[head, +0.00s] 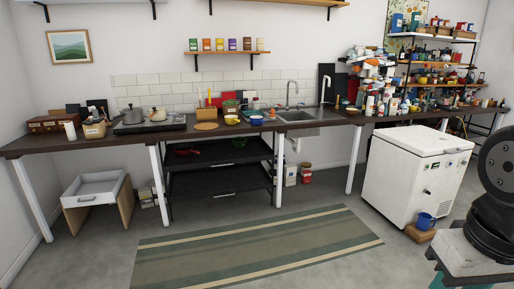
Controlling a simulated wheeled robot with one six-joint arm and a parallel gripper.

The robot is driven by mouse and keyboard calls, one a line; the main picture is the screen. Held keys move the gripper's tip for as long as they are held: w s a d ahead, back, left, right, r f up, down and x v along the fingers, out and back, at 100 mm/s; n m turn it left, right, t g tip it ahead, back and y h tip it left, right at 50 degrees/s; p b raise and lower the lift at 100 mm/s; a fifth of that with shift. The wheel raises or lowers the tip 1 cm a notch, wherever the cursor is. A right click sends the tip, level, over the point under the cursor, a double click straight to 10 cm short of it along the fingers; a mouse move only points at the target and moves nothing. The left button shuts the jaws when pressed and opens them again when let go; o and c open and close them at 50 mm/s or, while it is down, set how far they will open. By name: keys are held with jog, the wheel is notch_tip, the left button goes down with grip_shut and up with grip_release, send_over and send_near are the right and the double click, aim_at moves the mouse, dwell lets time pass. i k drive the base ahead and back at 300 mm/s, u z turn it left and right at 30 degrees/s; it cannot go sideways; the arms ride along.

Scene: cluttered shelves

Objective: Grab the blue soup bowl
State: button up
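A small blue bowl (257,121) stands on the dark countertop (100,141), left of the sink (297,116). A yellow bowl (231,120) is close on its left. The blue bowl is far off and small, so its contents cannot be told. My gripper is not in view; only dark links of my arm show at the right edge.
A striped rug (255,246) lies on open floor before the counter. A white chest freezer (416,175) stands at right, with a blue mug (425,220) on a wooden block near it. Crowded shelves (432,64) fill the back right. A white drawer unit (95,190) stands at left.

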aim_at(255, 120)
jog(key=u, duration=0.4)
jog(key=i, duration=1.6)
jog(key=u, duration=0.2)
jog(key=i, duration=1.95)
jog(key=z, duration=0.8)
jog(key=i, duration=1.25)
jog(key=z, duration=0.4)
